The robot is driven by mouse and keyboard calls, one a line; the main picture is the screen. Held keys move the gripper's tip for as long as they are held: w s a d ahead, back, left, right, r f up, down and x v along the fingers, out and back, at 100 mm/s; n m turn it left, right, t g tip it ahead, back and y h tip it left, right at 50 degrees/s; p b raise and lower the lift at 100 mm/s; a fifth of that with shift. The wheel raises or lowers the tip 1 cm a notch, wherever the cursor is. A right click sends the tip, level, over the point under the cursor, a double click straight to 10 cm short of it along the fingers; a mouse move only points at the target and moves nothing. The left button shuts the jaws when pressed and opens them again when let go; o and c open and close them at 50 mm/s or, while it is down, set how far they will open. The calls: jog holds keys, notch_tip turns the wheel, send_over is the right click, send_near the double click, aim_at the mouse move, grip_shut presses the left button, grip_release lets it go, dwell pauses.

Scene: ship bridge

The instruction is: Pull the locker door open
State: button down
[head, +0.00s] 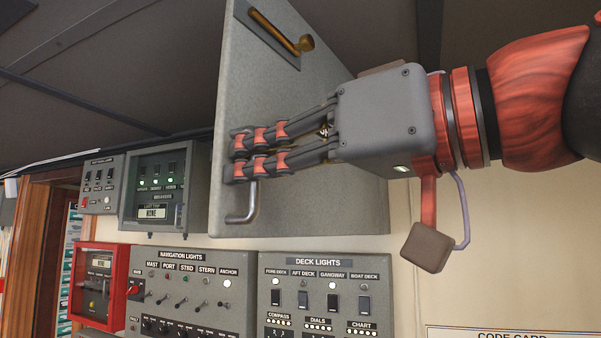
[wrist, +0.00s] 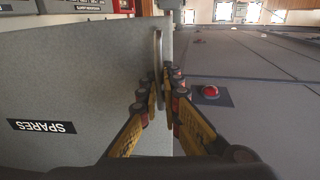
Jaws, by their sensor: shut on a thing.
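The grey locker door (head: 320,85) fills the upper middle of the head view. In the wrist view its face (wrist: 70,80) carries an upside-down SPARES label (wrist: 42,126). A bent metal handle (head: 242,208) sits near the door's left edge, and its bar also shows in the wrist view (wrist: 158,42). My gripper (head: 238,157) is shut on the handle, with its fingers on both sides of the bar. The fingers hide the handle's upper part in the head view. I cannot tell whether the door stands ajar.
A brass latch (head: 280,30) is on a plate at the top of the locker. Below are the navigation lights panel (head: 190,268), the deck lights panel (head: 318,284) and a red box (head: 100,283). A breaker box (head: 160,190) is at the left. Bare wall lies to the right.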

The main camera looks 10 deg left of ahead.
jog(key=c, duration=2.3)
grip_release()
jog(key=shift+d, duration=0.15)
jog(key=shift+v, duration=5.75)
jog(key=shift+d, duration=0.1)
